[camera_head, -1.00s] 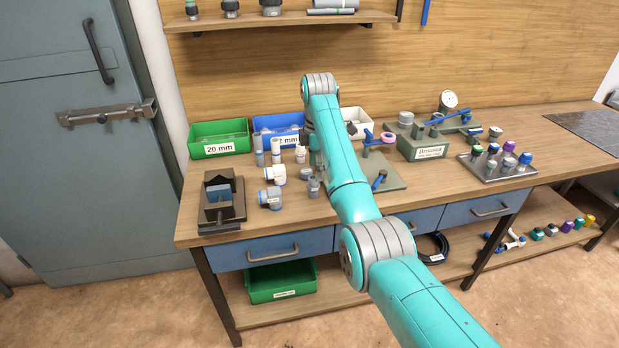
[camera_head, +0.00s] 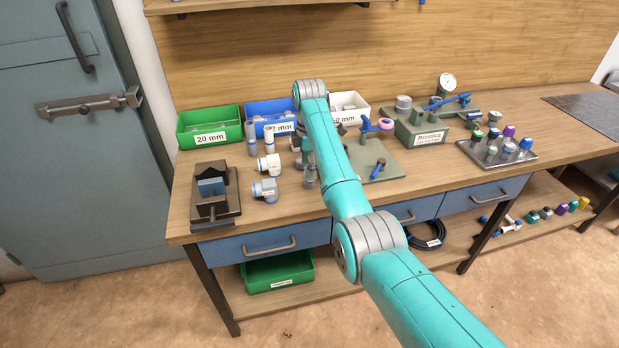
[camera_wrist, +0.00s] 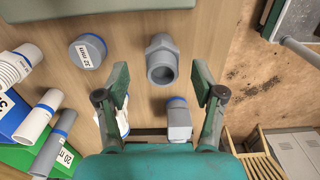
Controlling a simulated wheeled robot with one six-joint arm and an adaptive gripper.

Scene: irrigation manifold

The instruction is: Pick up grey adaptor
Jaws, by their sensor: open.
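The grey adaptor (camera_wrist: 161,60), a short hollow fitting with a hexagonal collar, stands on the wooden bench in the wrist view, its round opening facing the camera. In the head view a grey fitting that looks like it (camera_head: 310,177) stands just left of my arm. My gripper (camera_wrist: 161,80) is open and empty, with one green-padded finger on each side of the picture. The adaptor appears between the fingertips and beyond them, with clear gaps on both sides; I see no contact. In the head view my arm hides most of the gripper.
Close by are a capped fitting marked 32 mm (camera_wrist: 87,50), a grey fitting with a blue band (camera_wrist: 178,120) and a white fitting partly behind the left finger. Green (camera_head: 210,141) and blue bins stand behind.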

